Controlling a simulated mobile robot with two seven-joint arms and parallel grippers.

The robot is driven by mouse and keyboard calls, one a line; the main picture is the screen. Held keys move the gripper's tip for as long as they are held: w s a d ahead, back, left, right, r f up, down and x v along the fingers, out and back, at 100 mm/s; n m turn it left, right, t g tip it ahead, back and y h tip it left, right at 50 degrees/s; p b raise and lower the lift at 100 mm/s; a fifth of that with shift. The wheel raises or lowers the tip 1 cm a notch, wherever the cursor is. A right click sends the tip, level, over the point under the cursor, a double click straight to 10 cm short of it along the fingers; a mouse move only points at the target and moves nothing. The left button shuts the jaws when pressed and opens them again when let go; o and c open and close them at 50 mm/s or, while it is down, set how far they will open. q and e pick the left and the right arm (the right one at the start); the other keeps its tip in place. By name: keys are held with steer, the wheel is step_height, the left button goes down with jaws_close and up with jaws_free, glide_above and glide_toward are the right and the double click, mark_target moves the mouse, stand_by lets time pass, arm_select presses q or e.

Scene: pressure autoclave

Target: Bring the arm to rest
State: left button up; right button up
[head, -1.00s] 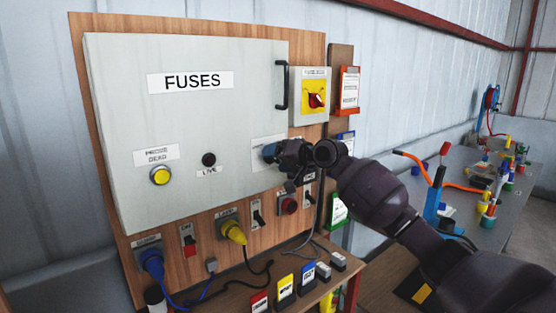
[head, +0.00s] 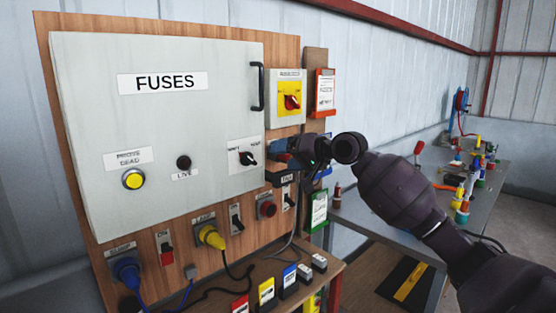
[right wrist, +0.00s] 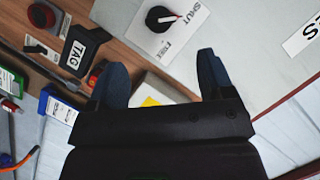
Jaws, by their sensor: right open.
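My right gripper (head: 276,150) is in front of the right edge of the fuse panel (head: 90,90), just right of a small black rotary switch (head: 247,158). In the right wrist view its two blue fingertips (right wrist: 163,75) stand wide apart with nothing held between them. The switch (right wrist: 160,18) is beyond the fingers there, on a white plate lettered SHUT and FREE, and the gripper is apart from it. My right arm reaches in from the lower right of the head view. My left gripper is not in view.
A black TAG piece (head: 283,178) is on the board below the gripper. A yellow isolator with a red knob (head: 290,101) is above it. Plugs and switches line the board's lower part. A ledge (head: 215,290) holds several coloured blocks. A grey bench (head: 350,212) stands at the right.

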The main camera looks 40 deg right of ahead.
stand_by(0.7)
steer(key=s+a+f+n+t+h, duration=0.1)
steer(key=s+a+f+n+h, duration=0.15)
steer(key=f, duration=0.65)
steer(key=s+a+f+n+h, duration=0.1)
steer(key=a+f+n, duration=0.25)
steer(key=f, duration=0.45)
steer(key=s+a+f+n+t+h, duration=0.1)
steer(key=s+a+f+n, duration=0.15)
steer(key=f, duration=0.65)
steer(key=s+a+f+g, duration=0.1)
steer(key=s+a+f, duration=0.2)
steer(key=s+f, duration=0.4)
steer(key=s+a+f+m+g, duration=0.1)
steer(key=s+a+f, duration=0.3)
steer(key=s+f, duration=0.3)
steer(key=s+a+f+m+g+h, duration=0.1)
steer(key=s+a+f+g, duration=0.1)
steer(key=s+a+f, duration=0.2)
steer(key=s+f, duration=0.3)
steer(key=s, duration=0.1)
steer(key=shift+s+a, duration=0.15)
steer(key=shift+s, duration=0.2)
steer(key=shift+f, duration=0.1)
